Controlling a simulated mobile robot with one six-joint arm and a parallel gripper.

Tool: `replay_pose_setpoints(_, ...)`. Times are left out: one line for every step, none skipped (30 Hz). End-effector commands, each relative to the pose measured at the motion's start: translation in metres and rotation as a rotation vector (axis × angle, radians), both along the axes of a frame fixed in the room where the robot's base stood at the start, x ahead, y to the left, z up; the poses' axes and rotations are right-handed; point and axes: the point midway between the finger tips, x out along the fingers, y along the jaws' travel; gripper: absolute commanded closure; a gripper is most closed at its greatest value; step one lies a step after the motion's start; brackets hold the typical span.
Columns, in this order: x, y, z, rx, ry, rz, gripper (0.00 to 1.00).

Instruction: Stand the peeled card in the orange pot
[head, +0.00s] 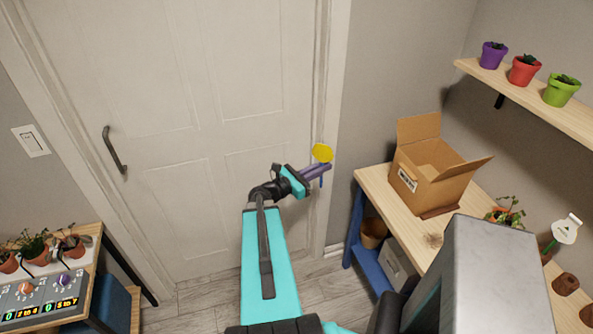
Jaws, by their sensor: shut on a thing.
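My gripper (320,170) is at the end of my outstretched teal arm, in front of the door's right edge. Its purple fingers are shut on a yellow round card (322,153), whose head shows above the fingers. A thin blue piece shows below the fingers; I cannot tell whether it is the card's stem. Whether the card is peeled is too small to tell. I cannot make out a clearly orange pot. The shelf at upper right holds a purple pot (489,55), a red pot (524,70) and a green pot (562,91).
A wooden bench (375,184) at right bears an open cardboard box (437,170), a plant and a white-topped item (565,229). Part of it is hidden by my grey body. A left table holds terracotta pots (71,248) and a control panel (45,298). Floor shows between them.

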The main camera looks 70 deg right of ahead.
Motion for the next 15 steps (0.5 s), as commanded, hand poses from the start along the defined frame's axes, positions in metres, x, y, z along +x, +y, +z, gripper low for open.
replay_pose_setpoints(0.017, 0.004, -0.001, 0.000, 0.000, 0.026, 1.00)
replay_pose_setpoints(0.027, 0.007, -0.001, 0.000, 0.000, 0.039, 1.00)
replay_pose_setpoints(0.039, 0.010, -0.001, 0.000, 0.000, 0.056, 1.00)
replay_pose_setpoints(0.048, 0.013, -0.001, 0.000, 0.000, 0.070, 1.00)
replay_pose_setpoints(0.057, 0.016, 0.000, -0.001, 0.001, 0.083, 1.00)
replay_pose_setpoints(0.069, 0.020, 0.000, -0.001, 0.000, 0.100, 1.00)
replay_pose_setpoints(0.077, 0.023, 0.000, -0.001, 0.001, 0.113, 1.00)
replay_pose_setpoints(0.087, 0.026, 0.000, -0.002, 0.000, 0.126, 1.00)
replay_pose_setpoints(0.098, 0.031, 0.000, -0.001, 0.000, 0.143, 1.00)
replay_pose_setpoints(0.107, 0.034, 0.001, -0.001, -0.001, 0.157, 1.00)
replay_pose_setpoints(0.115, 0.038, 0.001, -0.001, -0.001, 0.169, 1.00)
replay_pose_setpoints(0.127, 0.043, 0.001, -0.001, -0.001, 0.188, 1.00)
replay_pose_setpoints(0.135, 0.047, 0.001, -0.001, -0.001, 0.200, 1.00)
replay_pose_setpoints(0.144, 0.051, 0.001, -0.001, -0.001, 0.214, 1.00)
replay_pose_setpoints(0.155, 0.057, 0.001, -0.001, -0.001, 0.231, 1.00)
